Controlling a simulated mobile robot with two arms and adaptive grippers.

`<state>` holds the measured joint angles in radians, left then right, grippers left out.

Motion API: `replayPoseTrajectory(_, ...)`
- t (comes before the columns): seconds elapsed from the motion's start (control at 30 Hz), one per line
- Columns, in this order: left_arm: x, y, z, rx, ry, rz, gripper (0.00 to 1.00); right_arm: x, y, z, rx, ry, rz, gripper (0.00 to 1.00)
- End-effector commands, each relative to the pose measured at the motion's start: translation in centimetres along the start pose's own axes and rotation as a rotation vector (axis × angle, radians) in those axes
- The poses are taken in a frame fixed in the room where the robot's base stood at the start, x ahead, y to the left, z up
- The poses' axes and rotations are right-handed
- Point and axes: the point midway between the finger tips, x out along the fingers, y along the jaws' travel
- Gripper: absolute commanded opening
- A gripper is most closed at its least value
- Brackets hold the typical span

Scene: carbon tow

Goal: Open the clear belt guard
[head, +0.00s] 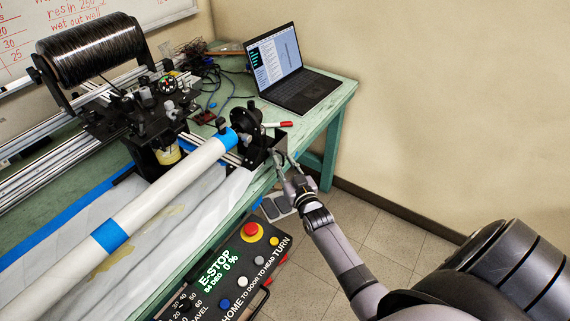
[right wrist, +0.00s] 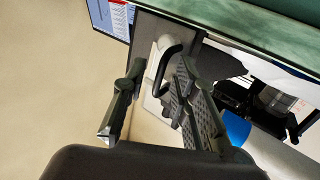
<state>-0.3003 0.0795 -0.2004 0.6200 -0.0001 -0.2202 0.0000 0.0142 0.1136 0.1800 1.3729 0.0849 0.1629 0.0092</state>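The belt guard (head: 281,143) is a small dark, see-through-looking panel at the right end of the winding machine, beside the black chuck (head: 250,122). In the right wrist view the guard (right wrist: 148,32) is a greyish panel bearing a curved black handle (right wrist: 172,62). My right gripper (head: 290,163) is at the guard's outer side. Its fingers, also in the right wrist view (right wrist: 160,112), are spread apart on either side of the handle's lower end. I cannot tell whether they touch it. My left gripper is not in view.
A white tube (head: 150,200) with blue bands runs to the chuck. A laptop (head: 290,80) stands on the green table (head: 335,95) behind the guard. A control panel with a red E-stop button (head: 251,230) is at the table's front. Floor to the right is clear.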

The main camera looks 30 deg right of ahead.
Motion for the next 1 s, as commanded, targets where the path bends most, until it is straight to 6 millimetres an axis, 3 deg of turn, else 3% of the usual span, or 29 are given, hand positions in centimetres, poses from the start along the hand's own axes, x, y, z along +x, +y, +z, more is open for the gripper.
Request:
replayPoseTrajectory(0.2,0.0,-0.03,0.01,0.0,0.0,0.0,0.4,0.0,-0.01,0.01,0.0,0.0,0.0,0.25)
replayPoseTrajectory(0.6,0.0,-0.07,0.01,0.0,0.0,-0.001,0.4,-0.03,0.04,0.05,-0.001,-0.001,0.0,0.0)
replayPoseTrajectory(1.0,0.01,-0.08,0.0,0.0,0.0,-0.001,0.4,-0.06,0.06,0.15,-0.002,-0.004,0.001,0.0)
